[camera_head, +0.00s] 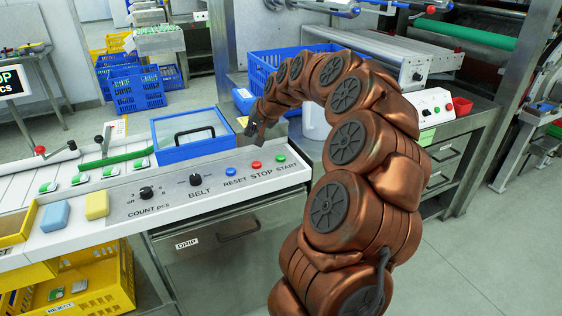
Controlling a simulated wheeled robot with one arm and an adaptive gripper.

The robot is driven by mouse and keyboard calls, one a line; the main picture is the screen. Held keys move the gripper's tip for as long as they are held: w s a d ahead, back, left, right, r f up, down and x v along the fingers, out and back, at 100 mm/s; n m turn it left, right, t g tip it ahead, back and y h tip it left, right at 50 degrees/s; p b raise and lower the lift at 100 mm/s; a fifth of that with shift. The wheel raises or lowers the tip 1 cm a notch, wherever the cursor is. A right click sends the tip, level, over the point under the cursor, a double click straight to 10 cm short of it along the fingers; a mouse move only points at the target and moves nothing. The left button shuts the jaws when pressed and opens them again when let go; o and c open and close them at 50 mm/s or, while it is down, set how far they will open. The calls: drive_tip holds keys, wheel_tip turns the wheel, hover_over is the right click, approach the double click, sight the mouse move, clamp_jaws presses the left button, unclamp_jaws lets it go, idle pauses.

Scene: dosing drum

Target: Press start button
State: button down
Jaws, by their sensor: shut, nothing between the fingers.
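The green START button (281,158) is at the right end of the white control panel (150,205), above its printed label. The red STOP button (256,165) and the blue RESET button (231,171) are to its left. My gripper (249,132) is small and dark at the end of my arched copper arm. It appears shut and empty, pointing down. In the picture it is above and left of the START button, apart from it, near the right side of the blue-framed box. Its exact height is hard to tell.
The blue-framed clear-lidded box (190,151) stands just behind the panel. Two dark knobs (195,180), a blue block (55,216) and a yellow block (97,205) are further left. A white cylinder (315,124) is behind my arm. A second button box (432,104) stands at right.

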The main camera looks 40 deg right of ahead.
drive_tip(key=s+d+f+m+h, duration=0.1)
drive_tip(key=d+f+m+h, duration=0.1)
drive_tip(key=d, duration=0.9)
drive_tip(key=shift+s+d+f+m+t+b, duration=0.15)
drive_tip(key=shift+d+m+t+b, duration=0.15)
drive_tip(key=shift+d, duration=0.1)
drive_tip(key=shift+f, duration=0.15)
drive_tip(key=b, duration=0.2)
hover_over(282, 158)
wheel_tip(282, 158, down, 7)
drive_tip(key=shift+d, duration=0.1)
drive_tip(key=shift+f, duration=0.8)
drive_tip(key=shift+f+b, duration=0.1)
drive_tip(key=shift+b, duration=0.2)
drive_tip(key=shift+f, duration=0.3)
